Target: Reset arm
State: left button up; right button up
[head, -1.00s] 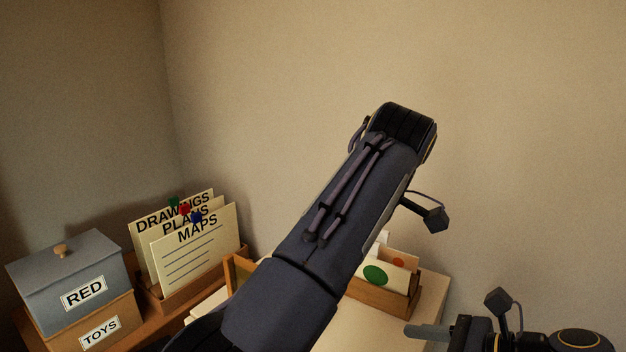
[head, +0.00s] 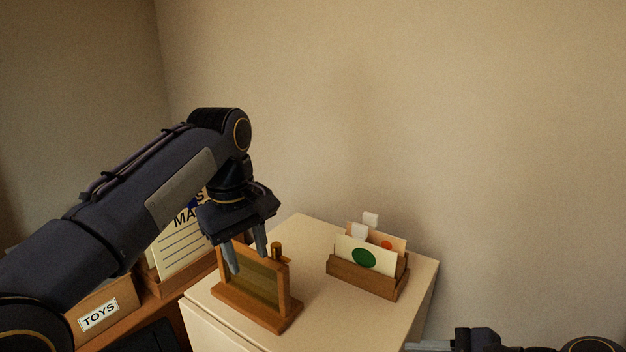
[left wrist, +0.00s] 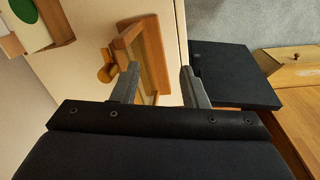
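My left gripper (head: 247,261) is above the left part of the cream cabinet top, pointing down, with its two fingers apart. A wooden frame on a base (head: 257,309), the timber brace, stands upright on the cabinet just below and behind the fingers. It has a small round wooden knob (head: 276,250) at its top right. In the left wrist view the frame (left wrist: 128,42) lies beyond the left finger. Part of my right arm shows at the bottom right, and its fingers cannot be made out clearly.
A wooden card holder (head: 367,277) with green-dot and orange-dot cards stands on the cabinet top (head: 310,233) at the right. Folders marked MAPS (head: 178,250) and a TOYS box (head: 98,311) are at the left, partly behind my left arm. The cabinet's front right is clear.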

pick_arm(q)
jog(key=s+a+f+m+t+h, duration=0.25)
jog(key=s+a+f, duration=0.45)
jog(key=s+a, duration=0.45)
jog(key=s+d+f+m+t, duration=0.2)
jog(key=s+f+m, duration=0.2)
jog(key=s+f, duration=0.7)
pick_arm(e)
jog(key=s+d+f+n+h, duration=0.25)
jog(key=s+n, duration=0.25)
jog(key=n, duration=0.3)
jog(key=s+d+f+n+h, duration=0.2)
jog(key=s+f+n+h, duration=0.15)
jog(key=n, duration=0.45)
pick_arm(q)
notch_tip(320, 180, up, 16)
jog(key=s+p, duration=0.1)
jog(key=p, duration=1.4)
jog(key=shift+s, duration=0.2)
pick_arm(e)
notch_tip(320, 180, up, 14)
jog(key=shift+s+d+r+g, duration=0.2)
jog(key=shift+s+g, duration=0.1)
jog(key=shift+g, duration=0.1)
